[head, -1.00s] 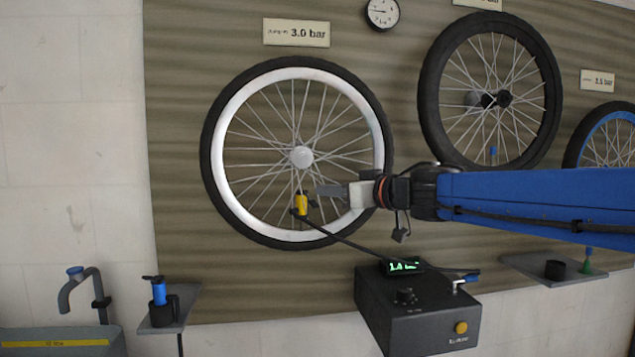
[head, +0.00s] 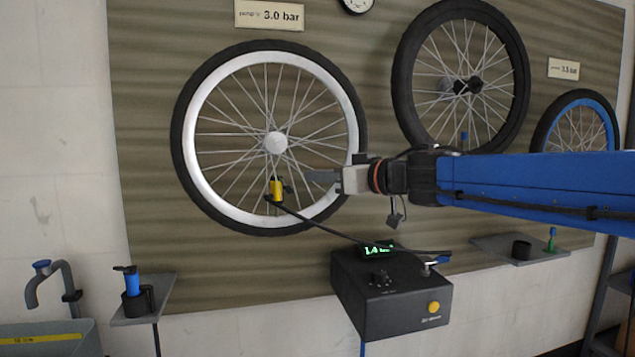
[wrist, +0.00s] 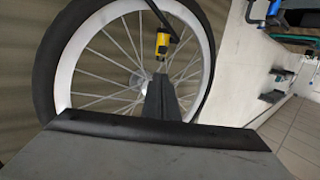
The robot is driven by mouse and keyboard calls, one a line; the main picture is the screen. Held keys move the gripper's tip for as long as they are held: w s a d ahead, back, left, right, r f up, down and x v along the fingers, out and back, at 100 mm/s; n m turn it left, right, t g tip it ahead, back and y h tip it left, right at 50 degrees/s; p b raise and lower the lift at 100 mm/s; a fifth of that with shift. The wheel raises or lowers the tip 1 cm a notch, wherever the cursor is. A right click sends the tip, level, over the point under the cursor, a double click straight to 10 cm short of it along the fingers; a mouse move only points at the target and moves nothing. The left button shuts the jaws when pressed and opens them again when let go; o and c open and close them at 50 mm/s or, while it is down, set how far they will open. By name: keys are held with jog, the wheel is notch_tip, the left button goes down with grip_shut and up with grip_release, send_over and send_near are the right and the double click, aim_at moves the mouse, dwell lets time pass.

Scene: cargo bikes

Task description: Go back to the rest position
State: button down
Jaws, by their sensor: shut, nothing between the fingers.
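My gripper (head: 322,176) is shut and empty. In the head view it points left, in front of the right part of the white-rimmed wheel (head: 204,104). My blue arm reaches in from the right edge. A yellow pump head (head: 276,189) sits at the lower part of that wheel, left of my fingertips and apart from them in the picture. Its black hose runs down to the pump box. In the wrist view my shut fingers (wrist: 160,82) point at the wheel, with the yellow pump head (wrist: 162,45) just beyond their tips.
A black pump box (head: 390,300) with a green display and yellow button stands below my gripper. A blue tool (head: 132,284) stands on the left shelf. A black-tyred wheel (head: 408,90) and a blue-rimmed wheel (head: 545,128) hang right. A tap (head: 42,280) is far left.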

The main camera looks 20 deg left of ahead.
jog(key=w+d+f+m+t+h, duration=0.1)
jog(key=w+d+m+t+h, duration=0.25)
jog(key=d, duration=0.75)
jog(key=w+d+f+m+t+h, duration=0.1)
jog(key=w+d+m+t+h, duration=0.2)
jog(key=d, duration=0.9)
jog(key=s+d+f+m+h, duration=0.25)
jog(key=d+f+h, duration=0.2)
jog(key=d, duration=0.35)
jog(key=s+d+f+m+h, duration=0.25)
jog(key=s+d+f, duration=0.2)
jog(key=d, duration=0.45)
jog(key=s+d+f+m+g+h, duration=0.2)
jog(key=s+d+f+g+h, duration=0.15)
jog(key=s+d+f, duration=0.9)
jog(key=s+a+f+g+y, duration=0.1)
jog(key=s+f+g, duration=0.4)
jog(key=s+f, duration=0.8)
jog(key=shift+s+a+f+y, duration=0.35)
jog(key=shift+s+a+y, duration=0.05)
jog(key=shift+s+a, duration=0.35)
jog(key=shift+n, duration=0.25)
